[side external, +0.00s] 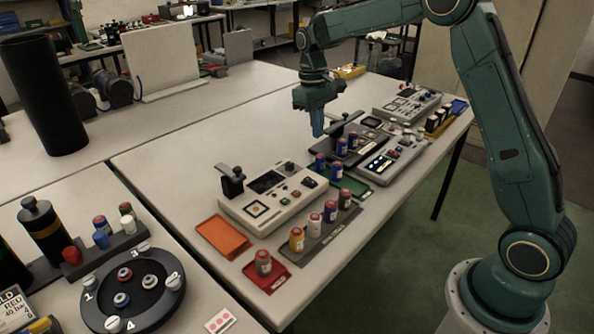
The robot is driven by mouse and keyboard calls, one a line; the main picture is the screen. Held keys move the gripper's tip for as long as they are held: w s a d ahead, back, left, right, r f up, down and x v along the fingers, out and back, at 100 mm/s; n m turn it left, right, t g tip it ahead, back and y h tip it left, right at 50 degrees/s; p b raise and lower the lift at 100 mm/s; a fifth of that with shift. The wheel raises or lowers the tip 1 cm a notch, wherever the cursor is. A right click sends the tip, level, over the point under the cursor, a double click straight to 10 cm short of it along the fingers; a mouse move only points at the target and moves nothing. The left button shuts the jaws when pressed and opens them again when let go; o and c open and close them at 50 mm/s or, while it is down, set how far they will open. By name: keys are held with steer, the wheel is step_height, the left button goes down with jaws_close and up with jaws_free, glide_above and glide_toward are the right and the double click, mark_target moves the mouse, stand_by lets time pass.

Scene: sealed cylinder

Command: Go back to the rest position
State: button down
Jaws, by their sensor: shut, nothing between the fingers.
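My gripper (318,128) hangs pointing down above the middle of the white table (180,150), near the far devices. Its fingers are shut with nothing visible between them. The fingertips are close to a dark device (357,146) with a black post; whether they touch it I cannot tell. My arm arches in from the right side of the picture.
A light console (268,195) stands mid-table, with a rack of several vials (314,223) in front. An orange tray (222,235) and a red tray (267,277) lie nearby. A round numbered black fixture (133,290) sits at lower left.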

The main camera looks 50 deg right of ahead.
steer(key=s+a+r+t, duration=0.45)
steer(key=s+r, duration=0.75)
steer(key=s, duration=0.3)
steer(key=s+a+f+t, duration=0.1)
steer(key=s+a, duration=0.1)
steer(key=s, duration=0.5)
steer(key=s+a+f+t, duration=0.1)
steer(key=s, duration=0.7)
steer(key=shift+s+a, duration=0.3)
steer(key=shift+a, duration=0.1)
steer(key=shift+t, duration=0.25)
